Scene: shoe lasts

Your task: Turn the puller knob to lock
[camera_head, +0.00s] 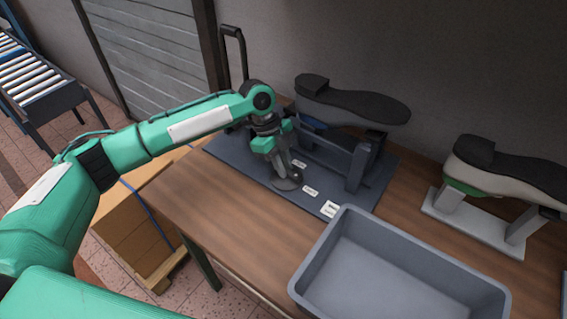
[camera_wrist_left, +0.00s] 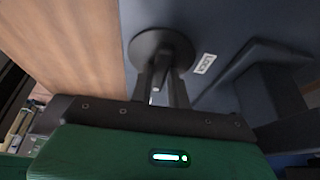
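The puller knob (camera_head: 287,184) sits on a dark round disc at the front edge of the blue-grey base plate (camera_head: 236,157). My left gripper (camera_head: 283,172) reaches down onto it from above. In the left wrist view the disc (camera_wrist_left: 148,44) lies just beyond my left fingertips (camera_wrist_left: 162,78). The two fingers stand close together with a narrow gap, over the middle of the disc. The knob's grip is mostly hidden behind them, so I cannot tell whether they clamp it. A white label (camera_wrist_left: 204,64) reading "LOCK" lies right of the disc. My right gripper is out of view.
A black shoe last (camera_head: 350,101) stands on the fixture behind the knob. A grey bin (camera_head: 325,262) sits at the table's front, right of the plate. Another last (camera_head: 500,172) stands on a light stand at right. Bare wooden tabletop (camera_head: 215,205) lies in front.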

